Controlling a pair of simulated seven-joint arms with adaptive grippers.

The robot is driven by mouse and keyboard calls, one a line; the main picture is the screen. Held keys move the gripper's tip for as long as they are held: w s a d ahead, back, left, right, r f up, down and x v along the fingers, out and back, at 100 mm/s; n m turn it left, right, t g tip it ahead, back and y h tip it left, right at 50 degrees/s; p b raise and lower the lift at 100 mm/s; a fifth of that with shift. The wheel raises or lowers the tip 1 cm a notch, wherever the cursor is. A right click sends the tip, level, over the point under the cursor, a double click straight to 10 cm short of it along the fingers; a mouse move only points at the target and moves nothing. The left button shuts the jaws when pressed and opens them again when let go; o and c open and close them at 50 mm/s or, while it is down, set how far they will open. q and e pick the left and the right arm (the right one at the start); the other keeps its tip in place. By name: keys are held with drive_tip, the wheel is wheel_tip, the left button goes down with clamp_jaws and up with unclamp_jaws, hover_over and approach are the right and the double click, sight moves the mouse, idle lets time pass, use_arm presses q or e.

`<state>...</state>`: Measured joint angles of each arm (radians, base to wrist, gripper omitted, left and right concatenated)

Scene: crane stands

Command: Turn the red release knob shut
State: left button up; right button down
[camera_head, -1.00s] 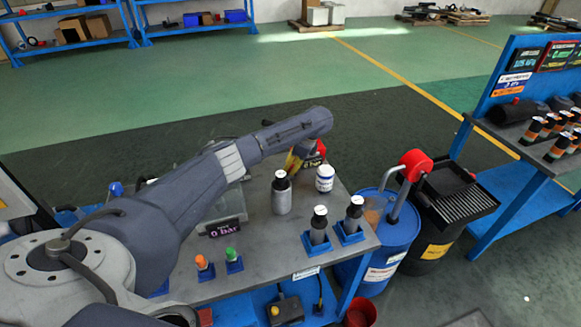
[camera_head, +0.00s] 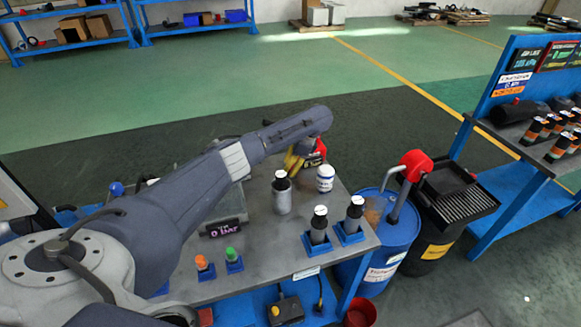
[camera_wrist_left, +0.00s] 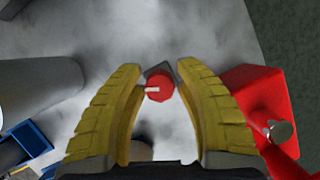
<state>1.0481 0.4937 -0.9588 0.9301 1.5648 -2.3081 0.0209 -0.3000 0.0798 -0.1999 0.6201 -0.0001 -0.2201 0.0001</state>
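The red release knob (camera_wrist_left: 160,86) shows in the left wrist view as a small red round piece with a short pale pin on its left side and a dark part behind it. My left gripper (camera_wrist_left: 159,68) is open, its two curved yellow fingers on either side of the knob with gaps visible between them and it. In the head view my left gripper (camera_head: 296,160) is at the far side of the grey table (camera_head: 275,240), and my own arm and fingers hide the knob. My right gripper is in neither view.
A red body with a metal bolt (camera_wrist_left: 265,105) is close beside the right finger. A grey, dark-topped bottle (camera_head: 282,195) and a white jar (camera_head: 325,178) stand near my gripper. A dark "0 bar" display (camera_head: 223,229) lies left of them.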

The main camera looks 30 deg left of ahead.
use_arm(q)
drive_tip(key=o, duration=0.3)
drive_tip(key=shift+d, duration=0.1)
drive_tip(key=shift+o, duration=0.2)
drive_tip(key=shift+m, duration=0.3)
